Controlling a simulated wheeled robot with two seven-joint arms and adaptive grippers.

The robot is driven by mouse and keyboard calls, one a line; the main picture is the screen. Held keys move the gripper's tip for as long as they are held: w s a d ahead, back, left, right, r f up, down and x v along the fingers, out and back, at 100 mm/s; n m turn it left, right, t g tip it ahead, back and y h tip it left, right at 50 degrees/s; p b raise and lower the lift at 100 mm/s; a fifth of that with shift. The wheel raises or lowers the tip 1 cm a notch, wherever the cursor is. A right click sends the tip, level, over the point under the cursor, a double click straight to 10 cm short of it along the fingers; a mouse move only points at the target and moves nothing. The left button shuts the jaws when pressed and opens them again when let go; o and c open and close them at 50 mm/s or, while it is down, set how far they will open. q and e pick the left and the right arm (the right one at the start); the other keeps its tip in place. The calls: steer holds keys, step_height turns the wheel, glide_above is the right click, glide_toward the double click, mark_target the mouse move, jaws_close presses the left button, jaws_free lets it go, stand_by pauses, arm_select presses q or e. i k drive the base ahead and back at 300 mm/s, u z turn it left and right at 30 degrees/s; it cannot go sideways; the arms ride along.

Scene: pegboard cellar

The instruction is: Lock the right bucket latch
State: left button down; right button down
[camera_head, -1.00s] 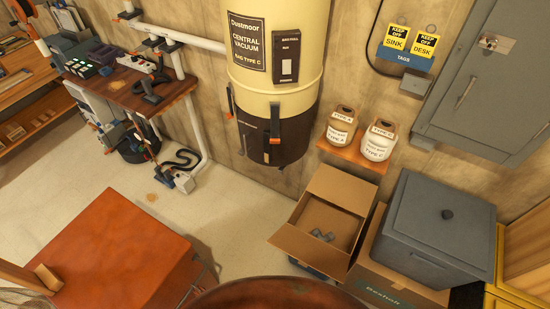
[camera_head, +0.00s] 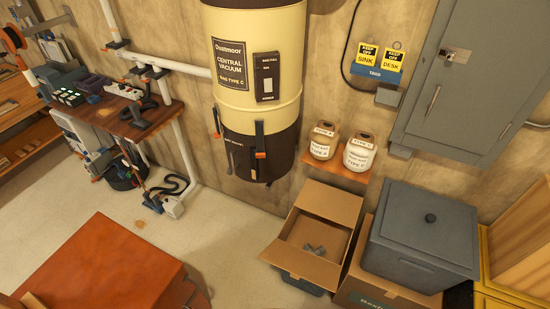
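The central vacuum canister (camera_head: 228,105) hangs on the wall in the upper middle, cream above with a dark bucket (camera_head: 284,150) below. The right bucket latch (camera_head: 260,139) is a dark upright lever with an orange tip, at the front of the seam between cream and dark parts. The left latch (camera_head: 215,121) is a similar lever at the canister's left edge. Whether either latch is locked cannot be told at this size. Neither of my grippers is in view.
A shelf (camera_head: 335,174) with two jars is right of the bucket. Below are an open cardboard box (camera_head: 278,254) and a grey lidded bin (camera_head: 405,245). A reddish-brown tabletop (camera_head: 95,265) is at lower left. Pale floor (camera_head: 225,225) lies clear below the bucket.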

mark_target(260, 134)
steer(key=z, duration=1.7)
steer(key=i, duration=1.05)
steer(key=u, duration=2.75)
